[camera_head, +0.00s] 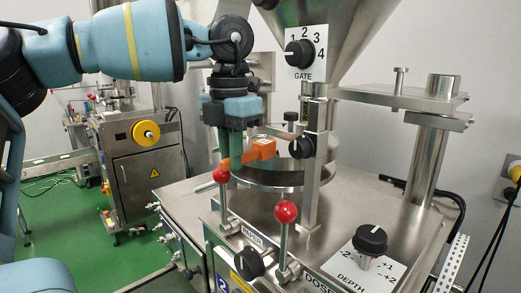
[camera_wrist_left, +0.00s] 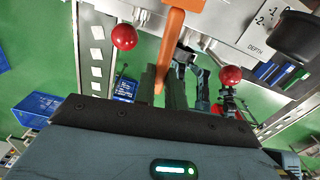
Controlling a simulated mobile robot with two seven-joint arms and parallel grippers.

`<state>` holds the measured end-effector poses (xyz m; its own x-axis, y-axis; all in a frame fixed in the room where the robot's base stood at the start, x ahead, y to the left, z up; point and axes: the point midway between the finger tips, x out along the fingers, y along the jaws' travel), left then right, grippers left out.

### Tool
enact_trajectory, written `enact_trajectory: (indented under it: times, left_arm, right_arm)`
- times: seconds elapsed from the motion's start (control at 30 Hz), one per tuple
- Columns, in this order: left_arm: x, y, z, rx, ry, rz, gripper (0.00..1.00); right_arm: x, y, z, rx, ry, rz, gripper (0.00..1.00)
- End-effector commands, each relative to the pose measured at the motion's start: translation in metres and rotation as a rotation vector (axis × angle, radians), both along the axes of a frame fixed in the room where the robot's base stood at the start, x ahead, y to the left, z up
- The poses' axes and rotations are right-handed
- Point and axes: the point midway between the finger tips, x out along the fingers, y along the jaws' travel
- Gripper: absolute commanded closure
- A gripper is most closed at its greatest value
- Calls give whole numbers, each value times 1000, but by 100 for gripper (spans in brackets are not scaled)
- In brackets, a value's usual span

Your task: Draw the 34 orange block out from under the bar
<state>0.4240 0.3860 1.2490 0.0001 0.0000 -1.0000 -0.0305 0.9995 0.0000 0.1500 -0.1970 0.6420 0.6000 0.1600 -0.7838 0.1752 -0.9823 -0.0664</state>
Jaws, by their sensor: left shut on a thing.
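The orange block (camera_head: 262,149) sits above the round metal ring, beside the upright post under the hopper. A narrow orange tongue runs from it towards my left gripper (camera_head: 230,158). In the left wrist view the block (camera_wrist_left: 186,4) is cut off by the top edge, and its tongue (camera_wrist_left: 169,50) runs down between the two fingers of my left gripper (camera_wrist_left: 163,85). The left gripper points down and is shut on this tongue. I cannot read a number on the block. I cannot clearly tell which part is the bar. My right gripper is not in view.
Two red-knobbed levers stand close in front; the nearer knob (camera_head: 286,212) is right of the gripper. The metal ring (camera_head: 270,182) lies below the block. The gate dial (camera_head: 299,54) and hopper are above right. The depth knob (camera_head: 370,240) is at the front right.

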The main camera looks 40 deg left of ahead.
Motion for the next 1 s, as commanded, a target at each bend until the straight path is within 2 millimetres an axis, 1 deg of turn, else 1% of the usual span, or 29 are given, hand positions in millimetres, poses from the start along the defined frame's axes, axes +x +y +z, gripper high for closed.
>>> enact_trajectory:
  times: [0.8,1.0]
  left_arm:
    - [-35,-1,1,0,-2,-2,100]
    - [-40,-1,0,-1,-1,0,100]
  right_arm:
    - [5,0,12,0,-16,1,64]
    - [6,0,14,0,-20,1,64]
